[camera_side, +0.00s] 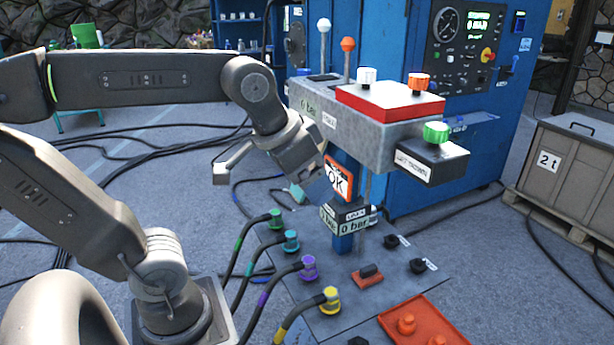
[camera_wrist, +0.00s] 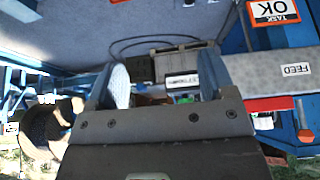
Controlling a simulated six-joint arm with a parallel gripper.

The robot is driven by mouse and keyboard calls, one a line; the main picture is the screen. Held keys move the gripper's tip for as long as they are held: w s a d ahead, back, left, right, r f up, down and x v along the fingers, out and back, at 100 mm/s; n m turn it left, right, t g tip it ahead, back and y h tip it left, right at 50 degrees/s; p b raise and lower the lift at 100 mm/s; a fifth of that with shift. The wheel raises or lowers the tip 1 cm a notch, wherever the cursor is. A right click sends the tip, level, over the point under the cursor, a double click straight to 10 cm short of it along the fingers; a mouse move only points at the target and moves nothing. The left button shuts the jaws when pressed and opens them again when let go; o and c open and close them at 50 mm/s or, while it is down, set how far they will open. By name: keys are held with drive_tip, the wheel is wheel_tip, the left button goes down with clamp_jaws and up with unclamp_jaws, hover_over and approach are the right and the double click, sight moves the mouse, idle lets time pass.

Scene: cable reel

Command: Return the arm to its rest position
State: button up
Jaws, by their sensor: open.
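My gripper (camera_side: 264,176) is in the middle of the side view, beside the left end of the grey control block (camera_side: 365,136) and near the orange-framed OK sign (camera_side: 338,181). It is tilted, its jaws are spread, and nothing shows between them. Part of the jaws is hard to make out against the sign. In the wrist view, the two fingers of my gripper (camera_wrist: 162,80) stand apart with an empty gap. The OK sign (camera_wrist: 274,11) appears upside down at the top right there.
The block carries a red plate (camera_side: 390,101), coloured knobs and two ball-topped levers. Below are a blue post, several hoses with coloured plugs (camera_side: 308,267) and an orange tray (camera_side: 425,322). A blue cabinet (camera_side: 450,170) stands behind. Open floor (camera_side: 190,215) lies left of the block.

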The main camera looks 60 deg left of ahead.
drive_tip(key=s+f, duration=0.3)
drive_tip(key=f, duration=0.1)
drive_tip(key=shift+s+d+f, duration=0.1)
drive_tip(key=shift+s+f, duration=0.2)
drive_tip(key=shift+s, duration=0.1)
idle(0.7)
